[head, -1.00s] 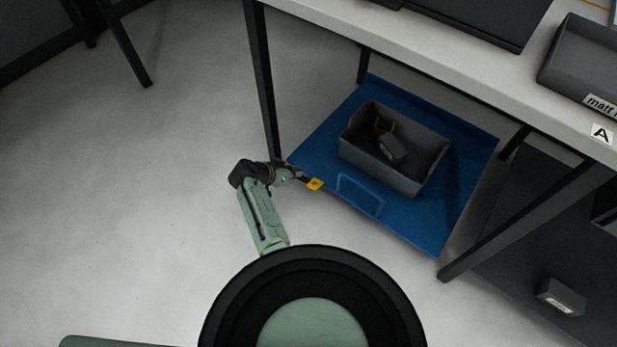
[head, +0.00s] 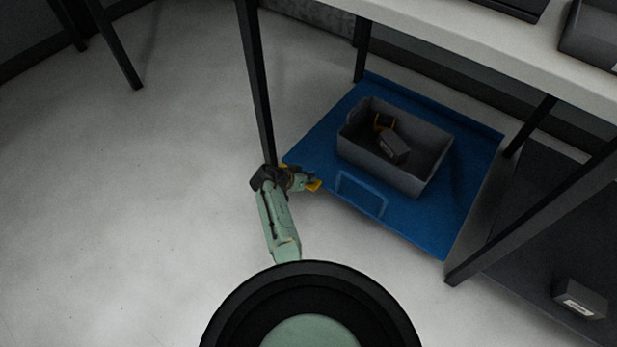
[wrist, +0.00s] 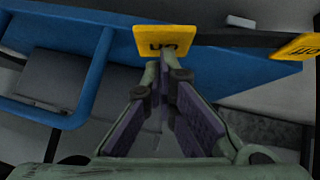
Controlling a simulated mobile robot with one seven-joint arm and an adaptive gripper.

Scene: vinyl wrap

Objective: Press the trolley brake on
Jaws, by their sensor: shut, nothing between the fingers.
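The blue trolley (head: 420,225) stands on the floor under the bench, its handle (head: 362,192) toward me. At its left front corner is the brake, with a yellow ON pedal (wrist: 163,41) and a yellow OFF pedal (wrist: 297,46). The lettering looks upside down in the wrist view. The ON pedal also shows in the head view (head: 314,186), partly covered by my gripper (head: 308,180). In the wrist view my gripper (wrist: 161,66) is shut and empty, its tips at the ON pedal's near edge. I cannot tell whether they touch it.
A grey bin (head: 400,178) with a few items sits on the trolley. A dark bench leg (head: 257,95) stands close beside my wrist. The bench top (head: 450,50) overhangs the trolley. A dark box (head: 580,298) lies at the lower right. The floor at left is clear.

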